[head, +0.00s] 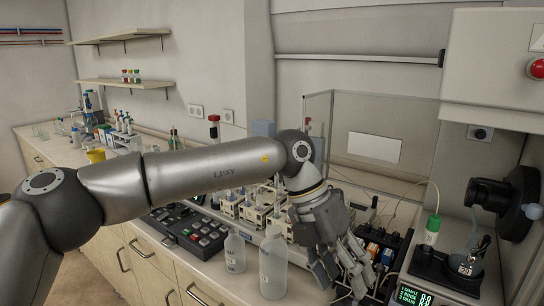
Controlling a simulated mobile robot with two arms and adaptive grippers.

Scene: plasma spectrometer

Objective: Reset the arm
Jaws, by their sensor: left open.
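My left arm reaches in from the left across the bench. Its wrist bends down at the middle right, and my left gripper (342,272) points downward with its fingers spread. The gripper is open, and I see nothing held in it. It hangs just right of a clear plastic bottle (273,268) near the front of the bench. A smaller clear bottle (235,252) stands left of that one. My right gripper is not in view.
A large cabinet (492,75) with a red button overhangs the right. A clear screen (385,120) stands behind.

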